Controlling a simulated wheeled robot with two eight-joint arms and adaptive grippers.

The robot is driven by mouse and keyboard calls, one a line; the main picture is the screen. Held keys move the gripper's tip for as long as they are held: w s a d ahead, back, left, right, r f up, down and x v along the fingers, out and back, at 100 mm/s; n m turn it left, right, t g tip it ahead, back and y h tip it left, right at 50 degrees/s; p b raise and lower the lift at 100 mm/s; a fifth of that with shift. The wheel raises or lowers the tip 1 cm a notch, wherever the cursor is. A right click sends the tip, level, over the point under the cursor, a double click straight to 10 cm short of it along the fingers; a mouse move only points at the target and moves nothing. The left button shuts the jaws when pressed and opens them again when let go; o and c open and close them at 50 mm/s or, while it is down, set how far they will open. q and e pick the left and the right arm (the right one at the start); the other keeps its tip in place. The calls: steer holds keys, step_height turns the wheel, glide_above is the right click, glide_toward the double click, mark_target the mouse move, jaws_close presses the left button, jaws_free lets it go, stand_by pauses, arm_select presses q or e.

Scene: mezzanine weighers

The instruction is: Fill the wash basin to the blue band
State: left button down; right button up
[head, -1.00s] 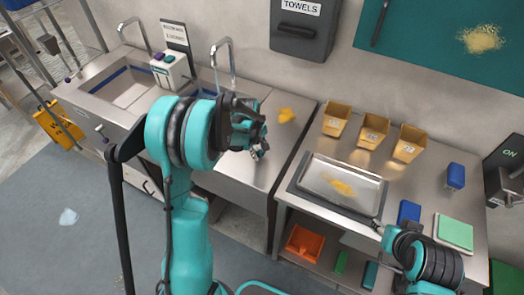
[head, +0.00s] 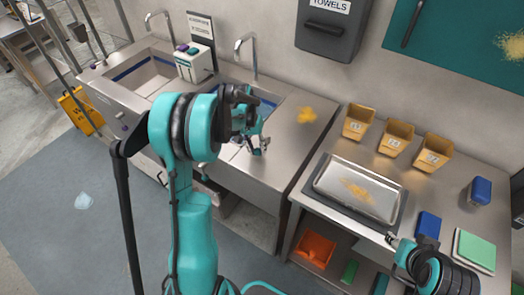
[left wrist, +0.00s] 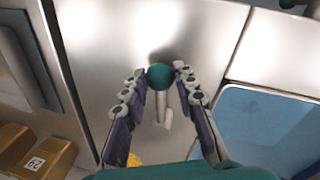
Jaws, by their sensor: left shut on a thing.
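The right basin (head: 268,98) is set in the steel counter, partly hidden behind my left arm. Blue shows inside it, and a large blue area (left wrist: 270,125) fills it in the left wrist view; I cannot tell water from band there. A curved tap (head: 243,45) stands behind it. My left gripper (head: 252,145) is over the counter's front part. In the left wrist view its fingers (left wrist: 160,80) are shut on a teal ball knob (left wrist: 160,76) on a short grey stem. My right gripper (head: 393,239) is low at the right, its fingers too small to read.
A left basin (head: 143,75) with a blue band lies beyond a white box (head: 193,64) with coloured tops. An orange lump (head: 306,115) lies on the counter. The right bench holds a tray (head: 335,185), yellow bins (head: 395,138), a blue block (head: 428,225) and a green pad (head: 474,250).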

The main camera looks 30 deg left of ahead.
arm_select(q)
steer(key=shift+a+m, duration=0.65)
steer(key=shift+m, duration=0.15)
steer(key=c, duration=1.2)
jaws_free()
steer(key=r, duration=0.4)
steer(key=a+r, duration=0.1)
steer(key=r, duration=0.3)
steer(key=a+r, duration=0.1)
steer(key=r, duration=0.2)
steer(key=shift+a+r, duration=0.2)
steer(key=shift+r, duration=0.2)
